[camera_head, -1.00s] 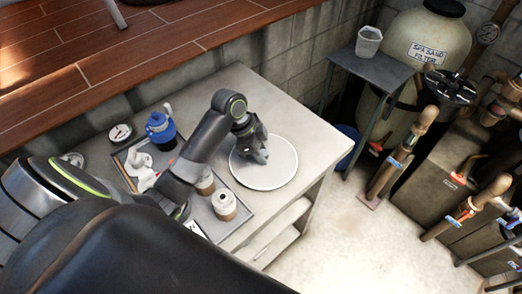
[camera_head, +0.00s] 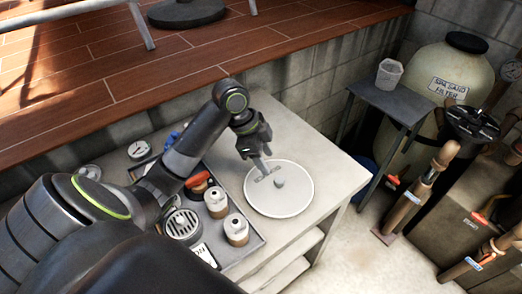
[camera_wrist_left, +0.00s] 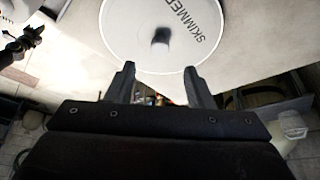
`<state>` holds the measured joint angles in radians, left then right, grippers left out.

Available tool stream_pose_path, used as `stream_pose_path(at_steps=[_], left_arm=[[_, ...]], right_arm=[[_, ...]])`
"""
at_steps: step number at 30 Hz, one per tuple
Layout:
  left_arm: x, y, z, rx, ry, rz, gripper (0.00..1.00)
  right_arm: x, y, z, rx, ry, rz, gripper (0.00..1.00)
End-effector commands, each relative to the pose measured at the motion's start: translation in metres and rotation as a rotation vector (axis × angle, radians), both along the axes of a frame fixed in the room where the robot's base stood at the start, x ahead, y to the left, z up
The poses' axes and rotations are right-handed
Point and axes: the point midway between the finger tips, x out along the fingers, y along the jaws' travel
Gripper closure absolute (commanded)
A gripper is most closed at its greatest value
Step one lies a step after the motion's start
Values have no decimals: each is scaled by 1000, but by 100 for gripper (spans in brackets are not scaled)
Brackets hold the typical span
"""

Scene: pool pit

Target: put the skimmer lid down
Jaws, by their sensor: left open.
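The skimmer lid (camera_head: 287,204) is a round pale disc with a small knob. It lies flat on the right part of the pale bench top (camera_head: 300,137). My left gripper (camera_head: 265,168) is open and empty, over the lid's far left part and beside the knob. In the left wrist view the lid (camera_wrist_left: 150,20) shows dark "SKIMMER" lettering and its knob, past the tips of the open left gripper (camera_wrist_left: 160,75). The fingers do not enclose the knob.
A grey tray (camera_head: 250,243) with several jars stands left of the lid. A dial gauge (camera_head: 139,150) lies behind it. A grey side table (camera_head: 392,103) with a clear cup (camera_head: 389,74) stands right of the bench. The wooden deck (camera_head: 200,60) rises behind.

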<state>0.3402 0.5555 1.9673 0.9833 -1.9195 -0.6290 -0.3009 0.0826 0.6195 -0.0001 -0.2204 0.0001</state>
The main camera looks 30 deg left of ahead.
Motion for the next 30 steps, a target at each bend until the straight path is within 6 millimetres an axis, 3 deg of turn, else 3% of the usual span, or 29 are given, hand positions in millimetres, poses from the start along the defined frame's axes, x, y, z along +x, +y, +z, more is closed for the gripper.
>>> stream_pose_path(at_steps=[3, 9, 30], left_arm=[[-2, 6, 15, 3, -3, 1, 52], [-5, 9, 26, -1, 0, 0, 52], [-5, 9, 26, -1, 0, 0, 52]], right_arm=[[0, 0, -2, 0, 0, 0, 100], [0, 0, -2, 0, 0, 0, 100], [5, 7, -3, 9, -7, -1, 100]])
